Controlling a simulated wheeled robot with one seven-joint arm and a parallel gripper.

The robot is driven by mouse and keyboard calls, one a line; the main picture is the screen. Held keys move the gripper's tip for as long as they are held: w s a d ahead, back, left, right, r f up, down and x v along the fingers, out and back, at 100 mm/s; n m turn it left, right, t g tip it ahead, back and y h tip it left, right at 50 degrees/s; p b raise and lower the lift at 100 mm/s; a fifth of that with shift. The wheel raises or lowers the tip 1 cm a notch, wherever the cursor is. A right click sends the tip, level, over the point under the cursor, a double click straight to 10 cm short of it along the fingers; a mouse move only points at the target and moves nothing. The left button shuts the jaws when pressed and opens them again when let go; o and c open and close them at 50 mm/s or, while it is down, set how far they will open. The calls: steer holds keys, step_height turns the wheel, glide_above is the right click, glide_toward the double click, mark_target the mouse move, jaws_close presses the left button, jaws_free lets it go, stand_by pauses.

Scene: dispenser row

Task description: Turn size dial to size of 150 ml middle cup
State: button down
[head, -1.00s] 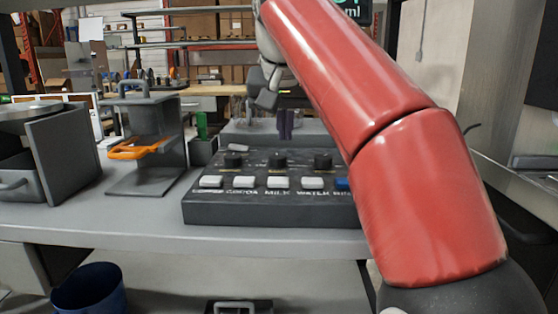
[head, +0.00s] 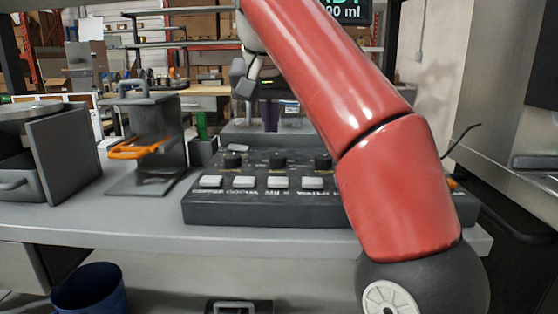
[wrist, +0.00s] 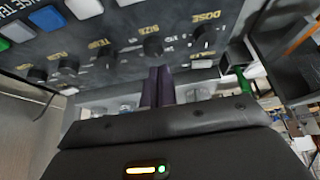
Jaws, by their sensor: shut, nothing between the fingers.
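The size dial (head: 278,160) is a black knob, the middle of three in view on the dark panel (head: 260,213). In the wrist view the size dial (wrist: 153,45) has its SIZE label beside it and sits just beyond my fingertips. My gripper (head: 270,120) is shut and empty, behind and above the dial row. Its dark purple fingers also show in the wrist view (wrist: 157,85), apart from the dial. The dial's exact pointer setting is too small to read. No 150 ml middle cup can be made out clearly.
The dose dial (head: 233,160) and temperature dial (head: 323,160) flank the size dial. White buttons (head: 244,182) line the panel front. A screen (head: 345,10) ending in "00 ml" is partly hidden by my red arm. A stand with an orange handle (head: 140,149) is left.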

steer(key=shift+f, duration=0.1)
steer(key=shift+d+f, duration=0.1)
steer(key=shift+f, duration=0.5)
steer(key=shift+f+b, duration=1.05)
steer(key=shift+f, duration=1.7)
steer(key=shift+w, duration=0.25)
steer(key=shift+d+r+p, duration=0.1)
steer(key=shift+d+p, duration=0.35)
steer(key=shift+p, duration=0.5)
steer(key=shift+s, duration=0.45)
steer(key=shift+r, duration=2.9)
